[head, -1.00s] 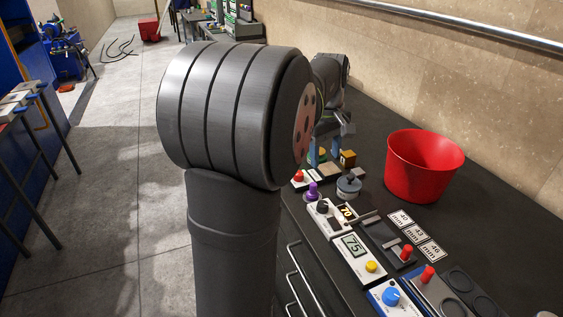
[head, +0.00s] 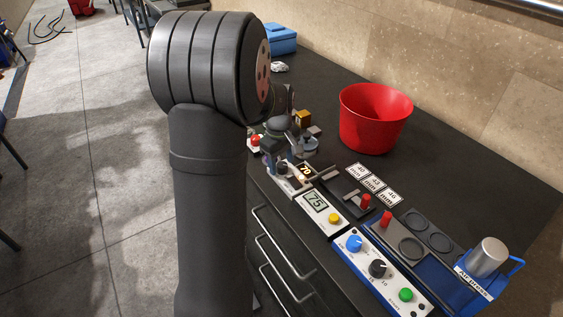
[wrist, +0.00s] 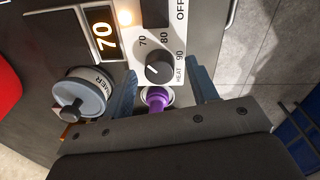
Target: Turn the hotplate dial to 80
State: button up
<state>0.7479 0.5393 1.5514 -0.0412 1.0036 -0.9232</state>
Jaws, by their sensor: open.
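The hotplate dial (wrist: 158,69) is a black knob on a white panel marked OFF, 70, 80, 90 and HEAT. Its white mark points roughly toward 70. The display (wrist: 103,35) beside it reads 70 in orange. My gripper (wrist: 161,66) is open, with one blue-grey finger on either side of the dial in the wrist view. I cannot tell whether the fingers touch it. In the head view the dial (head: 283,167) shows right by the gripper, whose fingers are partly hidden by my arm.
A purple-topped knob (wrist: 157,98) lies between the fingers, close to the palm. A grey timer (wrist: 78,97) stands left of them. In the head view, a panel reading 75 (head: 316,202), a blue-edged control panel (head: 376,268) and a red bucket (head: 375,118) share the dark bench.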

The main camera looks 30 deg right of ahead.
jog(key=shift+f, duration=0.3)
jog(key=c, duration=1)
jog(key=shift+o, duration=0.2)
jog(key=m, duration=0.6)
jog(key=shift+w, duration=0.1)
jog(key=m, duration=0.5)
jog(key=shift+d+m+g, duration=0.1)
jog(key=shift+m+g, duration=0.2)
jog(key=shift+r, duration=0.1)
